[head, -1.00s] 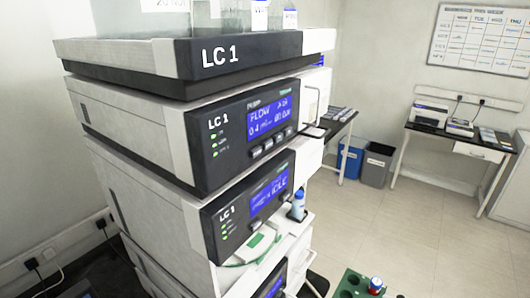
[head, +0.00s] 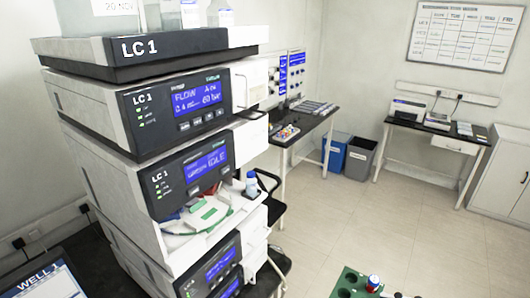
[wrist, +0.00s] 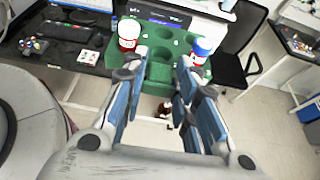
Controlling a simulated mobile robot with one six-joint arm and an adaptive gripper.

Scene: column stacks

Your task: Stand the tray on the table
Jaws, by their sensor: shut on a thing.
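The green tray (head: 349,282) with round holes shows at the bottom edge of the head view, cut off by the frame. In the wrist view the tray (wrist: 159,72) is held out beyond my fingers. My gripper (wrist: 158,88) is shut on the tray's near side; the exact contact is hard to see. A dark table (head: 318,126) with small items stands beyond the instrument stack in the head view.
The LC 1 instrument stack (head: 160,125) fills the left, with a bottle (head: 252,184) at its open drawer. A dark chair (head: 270,190) stands beside it. Bins (head: 359,160) and another table (head: 432,138) are at the back. The floor in the middle is clear.

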